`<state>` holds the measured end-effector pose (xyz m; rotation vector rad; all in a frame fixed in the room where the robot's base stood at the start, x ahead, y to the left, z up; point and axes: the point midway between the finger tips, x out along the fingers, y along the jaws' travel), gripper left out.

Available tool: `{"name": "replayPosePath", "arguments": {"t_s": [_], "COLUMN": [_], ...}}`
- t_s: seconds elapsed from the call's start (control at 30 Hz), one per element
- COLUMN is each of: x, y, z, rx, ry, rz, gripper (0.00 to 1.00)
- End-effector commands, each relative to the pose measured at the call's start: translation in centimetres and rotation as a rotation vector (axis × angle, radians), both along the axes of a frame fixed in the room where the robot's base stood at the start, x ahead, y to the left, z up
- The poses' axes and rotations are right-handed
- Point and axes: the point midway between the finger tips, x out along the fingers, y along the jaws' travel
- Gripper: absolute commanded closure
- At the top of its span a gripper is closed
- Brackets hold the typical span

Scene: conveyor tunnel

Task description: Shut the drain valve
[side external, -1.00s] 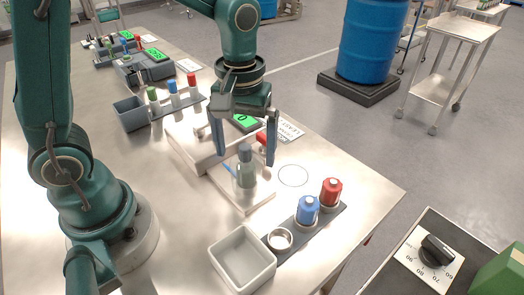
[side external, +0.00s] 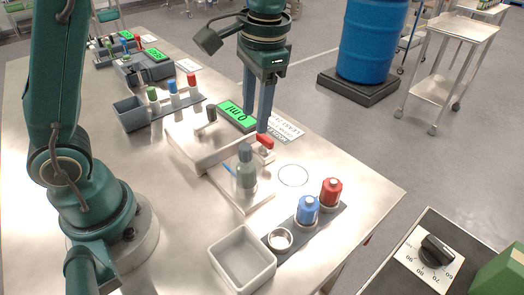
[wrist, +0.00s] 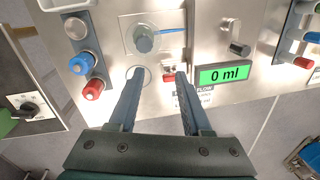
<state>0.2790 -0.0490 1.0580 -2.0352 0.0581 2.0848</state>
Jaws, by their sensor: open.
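A small valve with a red handle (side external: 265,141) sits at the front right end of the grey dispensing unit (side external: 197,168), above the card with printed text. The red handle shows in the wrist view (wrist: 169,79) between the fingertips, nearer the right one. My gripper (side external: 257,125) is open and empty, its fingers pointing down close to the red handle. I cannot tell whether they touch it. The green display (wrist: 222,74) reads 0 ml.
A dark-topped lever (side external: 211,114) stands on the unit's far part. Blue (side external: 307,210) and red (side external: 331,192) capped bottles sit in a rack at the front right, near a white bin (side external: 242,258). The table around the drawn circle (side external: 293,176) is clear.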

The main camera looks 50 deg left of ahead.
Motion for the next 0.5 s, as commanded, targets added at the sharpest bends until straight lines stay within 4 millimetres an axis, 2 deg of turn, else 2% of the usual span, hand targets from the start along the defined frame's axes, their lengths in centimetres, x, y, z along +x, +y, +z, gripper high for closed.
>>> {"name": "replayPosePath", "arguments": {"t_s": [0.2, 0.3, 0.5], "x": [2.8, 3.7, 4.8], "y": [0.7, 1.0, 1.3], "z": [-0.1, -0.2, -0.2], "rx": [0.105, 0.139, 0.181], "ry": [0.115, 0.172, 0.265], "rz": [-0.597, -0.814, -1.106], "gripper": [0.51, 0.51, 0.51]}}
